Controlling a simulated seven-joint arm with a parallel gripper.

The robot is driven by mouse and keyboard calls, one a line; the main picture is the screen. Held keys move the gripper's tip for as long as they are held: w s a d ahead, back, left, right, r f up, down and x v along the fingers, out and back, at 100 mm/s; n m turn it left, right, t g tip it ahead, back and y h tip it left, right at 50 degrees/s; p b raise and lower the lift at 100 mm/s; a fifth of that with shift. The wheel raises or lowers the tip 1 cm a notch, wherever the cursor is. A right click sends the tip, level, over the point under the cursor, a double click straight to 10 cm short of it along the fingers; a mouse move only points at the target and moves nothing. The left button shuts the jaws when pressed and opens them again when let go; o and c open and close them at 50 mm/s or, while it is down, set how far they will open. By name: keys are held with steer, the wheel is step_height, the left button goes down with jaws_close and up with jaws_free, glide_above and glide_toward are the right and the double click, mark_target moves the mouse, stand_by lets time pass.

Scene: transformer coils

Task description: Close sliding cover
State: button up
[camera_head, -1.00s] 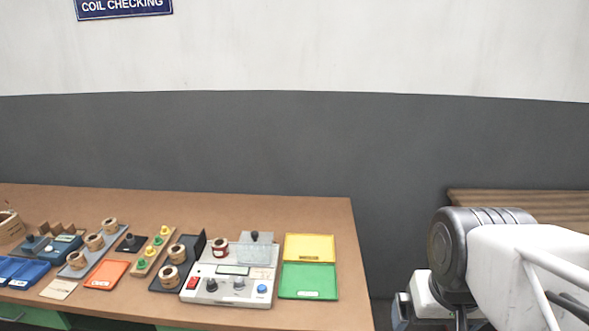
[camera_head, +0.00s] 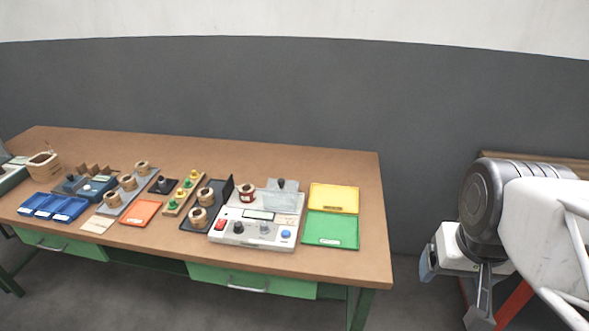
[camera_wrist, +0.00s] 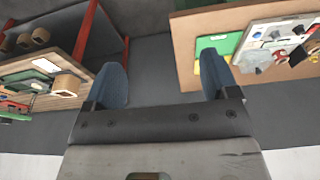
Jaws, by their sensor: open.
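The white tester (camera_head: 258,218) stands on the brown table, with a red switch, a small display, dark knobs and a blue button on its front. A clear sliding cover (camera_head: 283,201) with a grey, dark-knobbed end lies at its back right. A red-banded coil (camera_head: 246,192) stands to the left of the cover, apparently uncovered. My gripper (camera_wrist: 162,65) is open and empty, its two blue fingers wide apart. In the head view it hangs right of the table, far from the tester. The wrist view shows the tester (camera_wrist: 268,42) only partly, at upper right.
A yellow tray (camera_head: 334,198) and a green tray (camera_head: 331,230) lie just right of the tester. Several coils, an orange tray (camera_head: 140,213) and blue bins (camera_head: 54,207) fill the table's left. The floor between table and arm is clear.

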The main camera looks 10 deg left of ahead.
steer(key=shift+w+a, duration=0.25)
steer(key=shift+w, duration=0.15)
steer(key=c, duration=0.4)
steer(key=shift+m+g+y, duration=0.8)
steer(key=shift+m+y, duration=0.1)
steer(key=w, duration=0.1)
steer(key=w+a, duration=0.1)
steer(key=w, duration=0.1)
steer(key=w+a, duration=0.1)
steer(key=shift+w+a+f, duration=0.15)
steer(key=shift+w, duration=0.2)
jaws_close()
steer(key=w+a+f+m+g+y, duration=0.25)
steer(key=w+a, duration=0.25)
steer(key=w, duration=0.5)
steer(key=w+a+f+m+g+y, duration=0.2)
steer(key=w+a+m+y, duration=0.25)
steer(key=w, duration=0.55)
steer(key=w+a+f+m+y, duration=0.3)
steer(key=w+f, duration=0.5)
steer(key=w, duration=0.3)
steer(key=w+a+f+m+y, duration=0.3)
steer(key=w+f, duration=0.5)
steer(key=w, duration=0.3)
steer(key=shift+w+a+m+t+y, duration=0.35)
steer(key=shift+m+y, duration=0.25)
steer(key=shift+y, duration=0.6)
